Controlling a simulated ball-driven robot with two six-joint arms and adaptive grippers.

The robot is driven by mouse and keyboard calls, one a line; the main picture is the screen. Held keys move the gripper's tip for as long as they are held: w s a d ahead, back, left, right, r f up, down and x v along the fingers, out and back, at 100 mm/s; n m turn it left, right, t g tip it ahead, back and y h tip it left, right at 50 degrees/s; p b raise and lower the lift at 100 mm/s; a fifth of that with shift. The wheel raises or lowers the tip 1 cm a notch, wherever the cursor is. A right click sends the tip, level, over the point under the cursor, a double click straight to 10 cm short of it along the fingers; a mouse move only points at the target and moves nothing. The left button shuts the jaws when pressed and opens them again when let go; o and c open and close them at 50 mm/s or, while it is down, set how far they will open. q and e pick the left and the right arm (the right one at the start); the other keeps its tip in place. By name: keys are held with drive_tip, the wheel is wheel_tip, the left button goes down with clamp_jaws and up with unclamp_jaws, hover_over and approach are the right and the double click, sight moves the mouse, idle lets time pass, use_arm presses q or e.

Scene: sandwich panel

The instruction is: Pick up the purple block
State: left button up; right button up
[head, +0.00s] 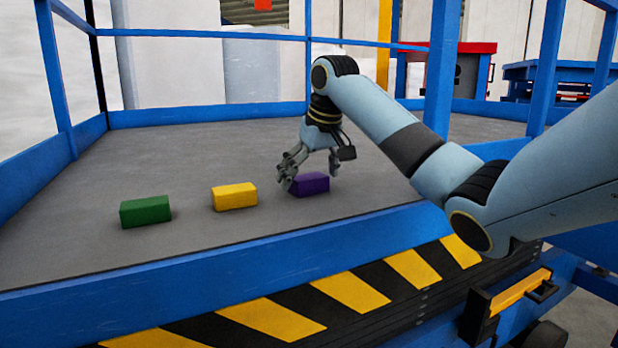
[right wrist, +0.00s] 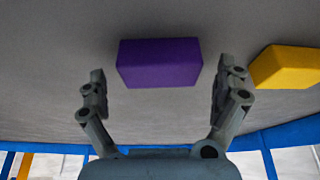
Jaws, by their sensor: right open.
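The purple block (head: 309,184) lies on the grey platform floor, at the right end of a row of blocks in the head view. My right gripper (head: 309,182) is open and empty above it, partly in front of its left end. In the right wrist view the purple block (right wrist: 160,62) is beyond the fingertips, and its width lies roughly within the gap of my right gripper (right wrist: 160,82). I see no contact between fingers and block. My left gripper is not in view.
A yellow block (head: 234,196) and a green block (head: 145,211) lie to the left of the purple one. A blue edge (head: 240,245) with yellow-black stripes bounds the platform's front. Blue railings (head: 200,33) stand behind. The floor behind the blocks is clear.

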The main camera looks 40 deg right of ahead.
drive_tip(key=shift+w+f, duration=0.25)
drive_tip(key=shift+f, duration=0.3)
drive_tip(key=c, duration=1.2)
drive_tip(key=shift+r, duration=0.1)
drive_tip(key=shift+d+r, duration=0.1)
